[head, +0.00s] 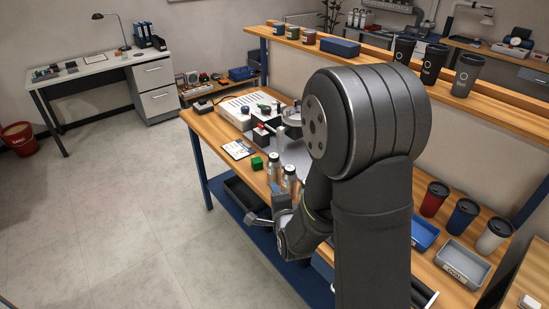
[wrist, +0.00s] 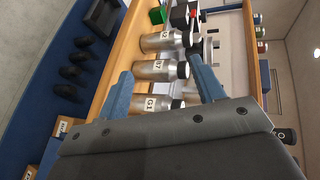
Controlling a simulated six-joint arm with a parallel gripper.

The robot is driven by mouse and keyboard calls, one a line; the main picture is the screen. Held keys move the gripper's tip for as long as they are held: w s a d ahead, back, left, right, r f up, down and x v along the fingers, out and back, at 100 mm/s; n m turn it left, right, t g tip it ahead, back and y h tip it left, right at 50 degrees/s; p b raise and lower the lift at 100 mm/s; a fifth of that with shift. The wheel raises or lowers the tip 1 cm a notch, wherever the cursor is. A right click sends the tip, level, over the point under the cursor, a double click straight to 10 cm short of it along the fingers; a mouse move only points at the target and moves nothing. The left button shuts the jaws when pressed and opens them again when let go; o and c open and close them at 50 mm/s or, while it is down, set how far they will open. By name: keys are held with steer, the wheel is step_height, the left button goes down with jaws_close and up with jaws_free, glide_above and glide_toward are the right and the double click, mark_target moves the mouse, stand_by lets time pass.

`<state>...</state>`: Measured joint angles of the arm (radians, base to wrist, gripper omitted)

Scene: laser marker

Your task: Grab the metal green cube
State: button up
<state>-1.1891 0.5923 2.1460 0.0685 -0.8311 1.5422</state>
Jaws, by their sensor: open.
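The green cube (head: 257,163) sits on the wooden workbench near its front edge, beside the metal bottles in the head view. Silver bottles appear beyond and between the fingers, lying between my gripper and the cube.
Silver bottles with dark caps (head: 273,168) stand close to the cube; one label reads B7 (wrist: 155,70), another G1 (wrist: 152,103). A printed card (head: 238,149) and a marking machine lie farther back. Tumblers (head: 465,215) and trays (head: 463,263) are at the right.

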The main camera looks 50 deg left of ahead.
step_height(320, 180, up, 11)
steer(key=n+g+h, duration=0.5)
steer(key=n+h, duration=0.4)
steer(key=n, duration=1.1)
glide_above(257, 160)
steer(key=d, duration=0.3)
steer(key=f, duration=1.5)
steer(key=shift+s+a+f, duration=0.15)
steer(key=shift+a+f, duration=0.05)
steer(key=shift+f, duration=0.1)
steer(key=shift+y, duration=0.3)
steer(key=shift+x, duration=3.15)
steer(key=shift+a, duration=0.15)
steer(key=shift+r, duration=0.1)
steer(key=c, duration=1.2)
